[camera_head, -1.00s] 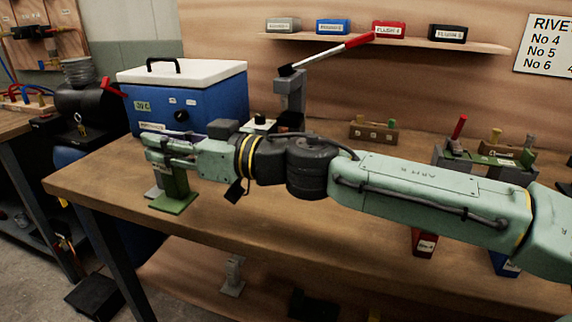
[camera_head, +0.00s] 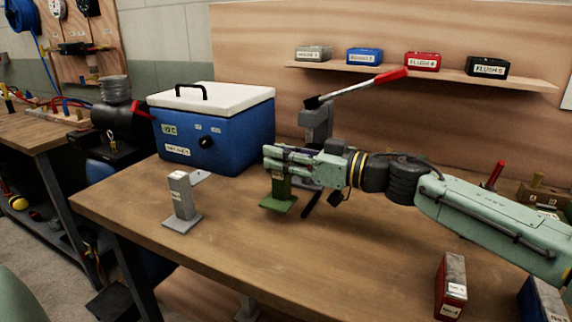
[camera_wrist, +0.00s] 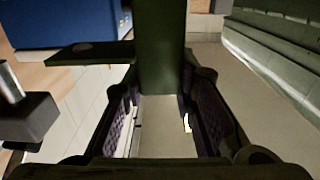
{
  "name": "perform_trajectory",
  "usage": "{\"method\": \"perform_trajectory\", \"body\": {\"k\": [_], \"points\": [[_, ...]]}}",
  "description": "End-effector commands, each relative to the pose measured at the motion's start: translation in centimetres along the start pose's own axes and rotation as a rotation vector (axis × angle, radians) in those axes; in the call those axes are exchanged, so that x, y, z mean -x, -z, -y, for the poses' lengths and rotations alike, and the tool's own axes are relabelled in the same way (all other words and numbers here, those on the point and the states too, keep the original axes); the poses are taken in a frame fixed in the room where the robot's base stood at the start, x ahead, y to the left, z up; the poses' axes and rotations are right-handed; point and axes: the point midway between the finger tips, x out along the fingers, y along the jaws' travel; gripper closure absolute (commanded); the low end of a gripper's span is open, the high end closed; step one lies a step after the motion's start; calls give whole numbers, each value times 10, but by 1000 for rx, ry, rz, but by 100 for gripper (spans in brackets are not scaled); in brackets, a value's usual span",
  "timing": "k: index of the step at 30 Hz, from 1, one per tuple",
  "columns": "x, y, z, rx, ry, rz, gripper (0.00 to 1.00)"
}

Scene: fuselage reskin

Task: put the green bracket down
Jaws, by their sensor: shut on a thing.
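The green bracket (camera_head: 278,199) is an upright post on a flat base plate, in front of the blue cooler's right side. My gripper (camera_head: 276,162) is shut on the upper part of its post, and the bracket stays upright. The base is at or just above the tabletop; I cannot tell whether it touches. In the wrist view the green bracket (camera_wrist: 160,50) stands between the fingers of my gripper (camera_wrist: 161,112), its plate reaching out to the left. A similar grey bracket (camera_head: 182,200) stands on the workbench (camera_head: 240,245) to the left, apart from the green one.
The blue cooler (camera_head: 228,135) with a white lid stands behind. A grey press with a red-handled lever (camera_head: 350,91) is close behind my gripper. A red box (camera_head: 452,285) and a blue box (camera_head: 540,300) are at the front right. The bench's front middle is clear.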

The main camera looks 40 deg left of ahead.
Motion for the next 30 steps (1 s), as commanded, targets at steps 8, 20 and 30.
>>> {"method": "perform_trajectory", "body": {"k": [8, 20, 30], "points": [[5, -11, -9, -3, 2, -2, 100], [4, -35, -9, 0, 1, -1, 100], [4, -39, -9, 0, 1, 0, 61]]}}
